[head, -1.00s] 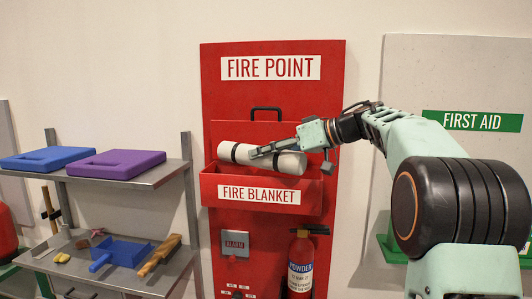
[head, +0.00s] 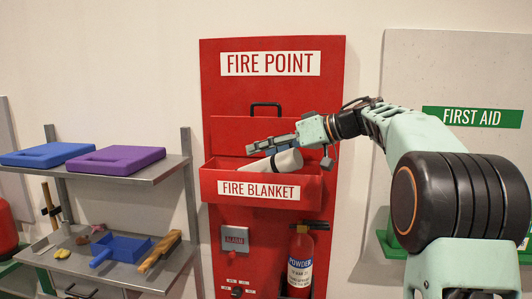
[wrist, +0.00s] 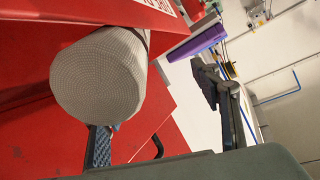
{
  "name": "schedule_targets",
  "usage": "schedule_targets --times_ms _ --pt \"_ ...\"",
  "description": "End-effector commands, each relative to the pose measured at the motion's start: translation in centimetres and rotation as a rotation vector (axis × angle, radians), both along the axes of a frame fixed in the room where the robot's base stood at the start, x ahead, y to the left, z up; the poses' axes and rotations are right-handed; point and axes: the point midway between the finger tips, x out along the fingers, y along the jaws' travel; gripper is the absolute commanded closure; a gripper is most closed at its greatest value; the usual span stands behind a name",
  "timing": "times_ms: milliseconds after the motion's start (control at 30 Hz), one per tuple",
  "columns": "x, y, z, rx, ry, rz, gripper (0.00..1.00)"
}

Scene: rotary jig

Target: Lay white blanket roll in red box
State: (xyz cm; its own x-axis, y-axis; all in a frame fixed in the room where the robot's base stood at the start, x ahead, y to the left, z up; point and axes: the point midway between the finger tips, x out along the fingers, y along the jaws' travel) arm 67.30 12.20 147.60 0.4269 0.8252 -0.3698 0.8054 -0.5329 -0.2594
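The white blanket roll (head: 287,162) with a dark band lies tilted in the red box (head: 222,187) marked FIRE BLANKET. Its left end is down inside, hidden by the box's front wall, and its right end sticks up above the rim. My gripper (head: 262,147) is just above and behind the roll. In the wrist view my gripper (wrist: 152,103) has its fingers wide apart with nothing clamped between them. The roll's round end (wrist: 98,75) is close by one padded finger; whether they touch I cannot tell. The red box (wrist: 25,60) shows behind it.
The red FIRE POINT board (head: 225,95) has a black handle (head: 266,105) above the box. A powder extinguisher (head: 301,262) hangs below right. A shelf at left holds a blue case (head: 45,156) and a purple case (head: 115,160). A FIRST AID panel (head: 440,75) is at right.

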Motion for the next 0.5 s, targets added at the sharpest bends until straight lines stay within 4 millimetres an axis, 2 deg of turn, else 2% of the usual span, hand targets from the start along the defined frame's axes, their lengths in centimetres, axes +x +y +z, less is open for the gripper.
schedule_targets --times_ms 67,300,500 --pt "-0.1 -0.5 0.8 -0.002 -0.003 -0.003 0.43" --pt "-2.5 -5.1 2.7 -0.001 -0.001 -0.005 0.43" --pt "-4.2 -8.3 4.1 -0.001 -0.001 -0.003 0.43"
